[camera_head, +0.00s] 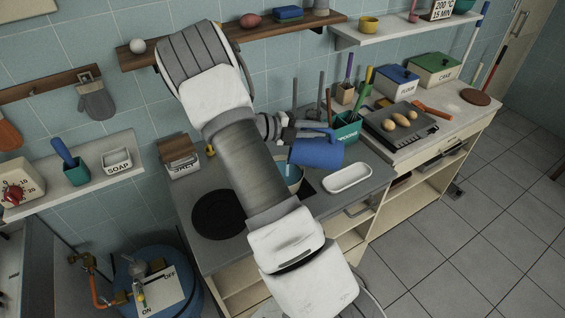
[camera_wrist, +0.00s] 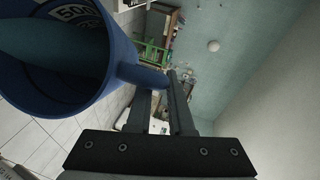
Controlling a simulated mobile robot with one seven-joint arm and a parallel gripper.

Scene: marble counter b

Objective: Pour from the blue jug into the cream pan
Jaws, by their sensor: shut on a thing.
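The blue jug (camera_head: 318,152) is in the air above the counter, tipped well over onto its side. In the wrist view the jug (camera_wrist: 122,45) fills the upper left, and teal-blue liquid shows inside it. My gripper (camera_head: 300,134) is shut on the jug's handle; its fingers (camera_wrist: 162,90) show at the handle in the wrist view. The cream pan (camera_head: 300,182) stands on the hob below the jug, partly hidden by my arm and the jug. Some blue shows in the pan, but I cannot tell whether a stream is falling.
A white oval dish (camera_head: 347,178) lies right of the pan. A teal utensil pot (camera_head: 347,130) stands behind the jug. A dark tray (camera_head: 400,128) with several potato-like things is further right. A black hob plate (camera_head: 219,214) is bare at left.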

